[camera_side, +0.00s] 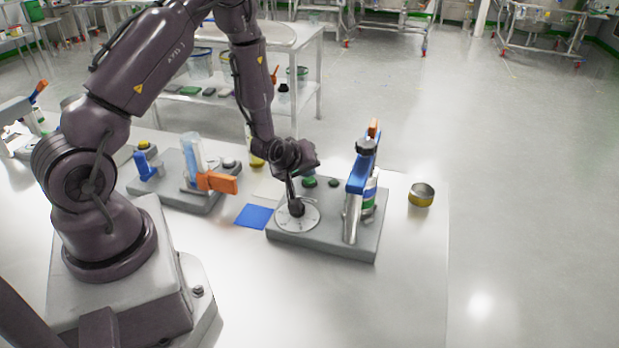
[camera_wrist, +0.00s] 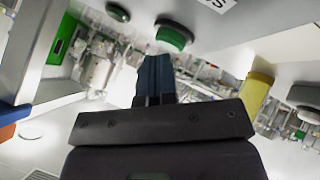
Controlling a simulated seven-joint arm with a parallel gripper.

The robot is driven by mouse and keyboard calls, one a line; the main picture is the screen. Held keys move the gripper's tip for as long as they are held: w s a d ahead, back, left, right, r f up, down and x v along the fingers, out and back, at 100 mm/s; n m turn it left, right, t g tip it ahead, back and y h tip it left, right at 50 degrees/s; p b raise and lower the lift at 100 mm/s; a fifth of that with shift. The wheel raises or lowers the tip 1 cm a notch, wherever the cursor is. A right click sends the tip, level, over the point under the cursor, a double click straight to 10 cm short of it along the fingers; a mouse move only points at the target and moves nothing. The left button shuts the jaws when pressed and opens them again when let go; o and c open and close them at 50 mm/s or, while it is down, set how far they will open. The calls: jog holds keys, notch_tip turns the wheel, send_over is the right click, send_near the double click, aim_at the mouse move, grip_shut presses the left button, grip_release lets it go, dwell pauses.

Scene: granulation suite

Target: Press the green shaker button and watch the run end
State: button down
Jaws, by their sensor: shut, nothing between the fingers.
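The green button (camera_side: 309,182) sits at the back of a grey shaker base (camera_side: 325,237). In the wrist view the green button (camera_wrist: 173,36) has a dark collar and lies just beyond my fingertips. My gripper (camera_side: 308,170) is low over the back of the base, right at the button. In the wrist view my gripper (camera_wrist: 154,58) has its fingers together and holds nothing. I cannot tell whether the fingertips touch the button. A smaller dark green round piece (camera_side: 333,183) sits to the right of the button; it also shows in the wrist view (camera_wrist: 118,12).
A round pale disc (camera_side: 297,220) with a dark fitting lies on the base's front left. A blue-and-silver upright (camera_side: 357,195) with an orange top stands on its right. A yellow-sided tin (camera_side: 421,195) is further right. A second grey station (camera_side: 165,192) is left.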

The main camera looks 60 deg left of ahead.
jog(key=shift+w+f, duration=0.1)
jog(key=shift+f, duration=0.4)
dwell(0.7)
jog(key=shift+r, duration=0.8)
jog(key=shift+r, duration=2.4)
